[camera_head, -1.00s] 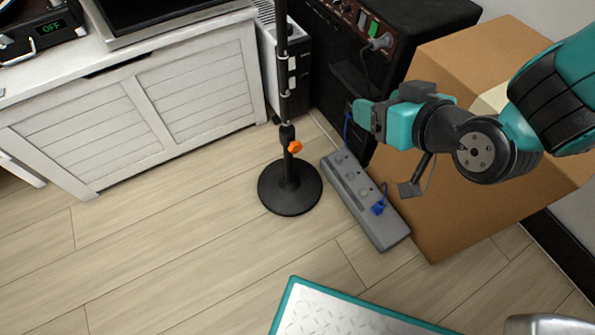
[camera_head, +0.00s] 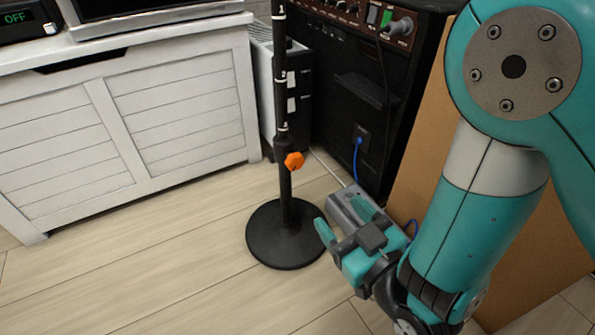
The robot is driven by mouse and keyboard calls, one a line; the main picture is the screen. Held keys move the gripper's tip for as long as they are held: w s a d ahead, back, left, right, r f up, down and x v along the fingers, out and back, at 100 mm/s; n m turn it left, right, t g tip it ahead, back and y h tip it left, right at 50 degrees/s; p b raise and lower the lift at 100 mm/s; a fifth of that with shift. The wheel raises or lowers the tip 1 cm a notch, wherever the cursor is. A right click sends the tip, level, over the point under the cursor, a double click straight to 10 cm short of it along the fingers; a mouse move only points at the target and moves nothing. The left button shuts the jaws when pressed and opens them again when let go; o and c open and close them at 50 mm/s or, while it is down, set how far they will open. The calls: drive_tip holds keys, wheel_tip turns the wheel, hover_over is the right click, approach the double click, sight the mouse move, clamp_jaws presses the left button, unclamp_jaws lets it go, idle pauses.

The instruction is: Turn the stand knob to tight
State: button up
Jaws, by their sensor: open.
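The stand is a black upright pole (camera_head: 281,90) on a round black base (camera_head: 277,245) on the wood floor. The orange stand knob (camera_head: 294,160) sits on the right side of its lower collar. The knob's tight or loose setting cannot be read. My gripper (camera_head: 341,221) is teal, open and empty. It is below and to the right of the knob, apart from it, to the right of the pole. Its fingers point up and left.
A grey power strip (camera_head: 340,206) lies partly hidden behind my gripper. A black amplifier (camera_head: 350,95) with a blue-plugged cable stands behind. A white slatted cabinet (camera_head: 180,110) is at left, a cardboard box (camera_head: 415,165) at right. Floor at front left is clear.

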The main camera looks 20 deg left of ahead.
drive_tip(key=b, duration=0.2)
approach(297, 163)
drive_tip(key=p+x, duration=0.1)
drive_tip(key=x, duration=0.1)
drive_tip(key=p+x, duration=0.2)
drive_tip(key=x, duration=0.1)
drive_tip(key=p+x, duration=0.1)
drive_tip(key=x, duration=0.1)
drive_tip(key=shift+w+a+r, duration=0.1)
drive_tip(key=shift+a+r, duration=0.05)
drive_tip(key=shift+r, duration=0.25)
drive_tip(key=w+a+p, duration=0.1)
drive_tip(key=p, duration=0.3)
drive_tip(key=shift+w+a+f+p, duration=0.2)
drive_tip(key=shift+a+p, duration=0.1)
drive_tip(key=shift+p, duration=0.65)
drive_tip(key=shift+w+a+f+p, duration=0.1)
drive_tip(key=shift+p, duration=0.25)
drive_tip(key=shift+f, duration=0.1)
drive_tip(key=shift+c, duration=0.3)
drive_tip(key=c, duration=0.9)
